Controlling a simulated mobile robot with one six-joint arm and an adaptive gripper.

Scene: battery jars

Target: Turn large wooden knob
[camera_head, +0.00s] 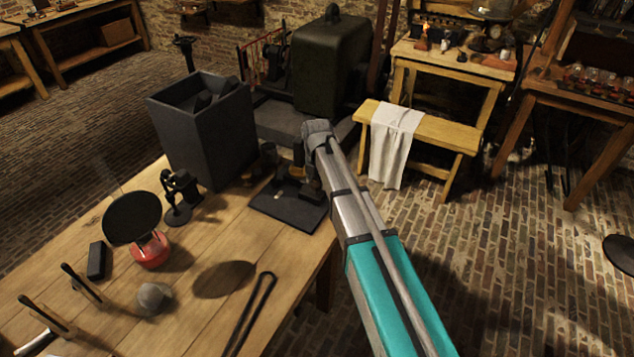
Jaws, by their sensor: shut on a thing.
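My arm reaches in from the lower right, and its wrist bends down at the far right corner of the wooden table. My gripper (291,173) is small and dark here, low over a black-based device (287,208) at the table's edge. It is shut on a part of this device, which I take to be the large wooden knob (298,154); a small brown piece shows there among dark parts. The wrist and fingers hide most of the knob, so its turn angle cannot be seen.
A tall dark open box (205,135) stands left of the gripper. A round black disc on a red base (150,250), a small black stand (178,213), a grey lump (153,297) and black tongs (250,315) are on the table (200,325). Brick floor lies right.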

